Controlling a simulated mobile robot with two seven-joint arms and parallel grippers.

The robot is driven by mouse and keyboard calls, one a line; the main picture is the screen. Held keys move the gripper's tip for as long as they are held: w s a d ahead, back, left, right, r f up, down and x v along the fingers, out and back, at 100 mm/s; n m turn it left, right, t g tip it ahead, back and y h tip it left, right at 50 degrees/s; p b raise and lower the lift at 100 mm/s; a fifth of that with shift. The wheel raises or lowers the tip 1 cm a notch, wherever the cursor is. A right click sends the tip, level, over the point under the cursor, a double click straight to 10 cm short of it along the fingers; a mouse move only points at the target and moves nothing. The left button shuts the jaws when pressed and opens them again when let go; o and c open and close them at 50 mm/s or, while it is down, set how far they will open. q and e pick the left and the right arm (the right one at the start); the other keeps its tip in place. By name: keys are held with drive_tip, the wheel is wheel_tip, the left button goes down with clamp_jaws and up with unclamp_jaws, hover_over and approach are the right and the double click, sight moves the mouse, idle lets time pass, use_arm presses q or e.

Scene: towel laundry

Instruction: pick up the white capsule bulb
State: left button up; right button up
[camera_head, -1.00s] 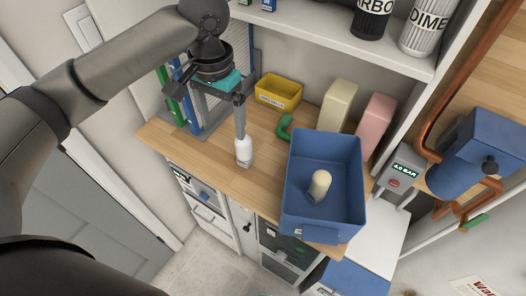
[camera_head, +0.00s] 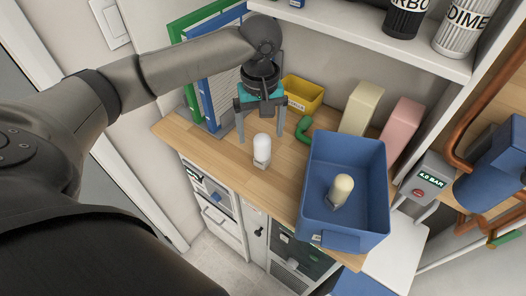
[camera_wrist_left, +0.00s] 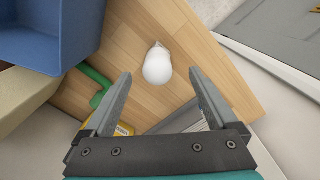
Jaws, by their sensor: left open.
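The white capsule bulb (camera_head: 262,148) stands upright on the wooden counter (camera_head: 210,152), left of the blue bin. My left gripper (camera_head: 261,138) is open and empty, pointing down above the counter, apparently behind the bulb. In the left wrist view the bulb (camera_wrist_left: 158,66) shows beyond the fingertips of the open gripper (camera_wrist_left: 159,84), roughly in line with the gap between them. The fingers do not touch it. My right gripper is not in view.
A blue bin (camera_head: 312,205) holds a cream-topped bulb (camera_head: 341,189). A green curved piece (camera_head: 304,128), a yellow box (camera_head: 302,93), and cream (camera_head: 361,107) and pink (camera_head: 401,125) blocks stand behind. Binders (camera_head: 196,100) stand at the left. A shelf (camera_head: 360,38) hangs above.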

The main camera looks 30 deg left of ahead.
sight(263, 151)
use_arm(q)
wheel_tip(263, 151, down, 8)
drive_tip(key=shift+w+d+f+b, duration=0.1)
drive_tip(key=shift+b, duration=0.65)
drive_tip(key=c, duration=1.4)
